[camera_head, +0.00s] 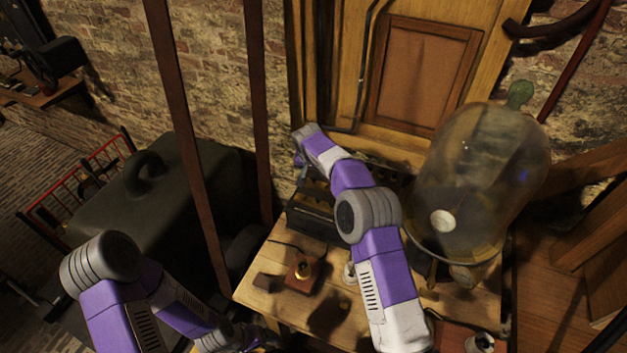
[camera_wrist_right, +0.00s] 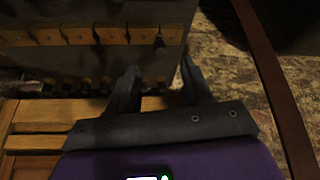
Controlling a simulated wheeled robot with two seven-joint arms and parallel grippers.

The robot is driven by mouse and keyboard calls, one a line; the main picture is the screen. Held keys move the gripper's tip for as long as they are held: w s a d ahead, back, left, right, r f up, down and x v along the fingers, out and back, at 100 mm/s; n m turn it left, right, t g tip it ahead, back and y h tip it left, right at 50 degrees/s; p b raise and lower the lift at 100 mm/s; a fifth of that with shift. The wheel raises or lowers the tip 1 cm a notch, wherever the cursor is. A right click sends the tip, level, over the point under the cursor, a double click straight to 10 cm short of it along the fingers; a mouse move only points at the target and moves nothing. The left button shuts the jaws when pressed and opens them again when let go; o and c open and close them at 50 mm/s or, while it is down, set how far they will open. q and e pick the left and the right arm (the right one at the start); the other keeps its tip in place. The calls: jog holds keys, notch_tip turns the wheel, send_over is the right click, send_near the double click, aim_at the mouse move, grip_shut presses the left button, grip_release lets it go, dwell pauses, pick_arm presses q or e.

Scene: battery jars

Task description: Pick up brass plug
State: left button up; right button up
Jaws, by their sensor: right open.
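My right gripper (camera_wrist_right: 158,75) is open in the right wrist view, its two dark fingers apart with nothing visible between them. In the head view its arm reaches over the bench to a dark box (camera_head: 318,222), and the fingers are mostly hidden. In the wrist view the dark box (camera_wrist_right: 95,58) has a row of brass blocks (camera_wrist_right: 80,35) and a row of small brass-coloured pieces (camera_wrist_right: 105,84) below. I cannot tell which piece is the brass plug. My left gripper is low in the head view, too dark to read.
A large glass jar (camera_head: 480,170) stands right of my right arm. A small red-brown block with a brass fitting (camera_head: 303,270) sits on the wooden bench (camera_head: 262,292). A dark green case (camera_head: 150,195) and upright rusty bars (camera_head: 185,130) are at left.

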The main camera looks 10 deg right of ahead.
aim_at(314, 177)
jog(key=x, duration=0.5)
jog(key=shift+f, duration=0.35)
grip_shut()
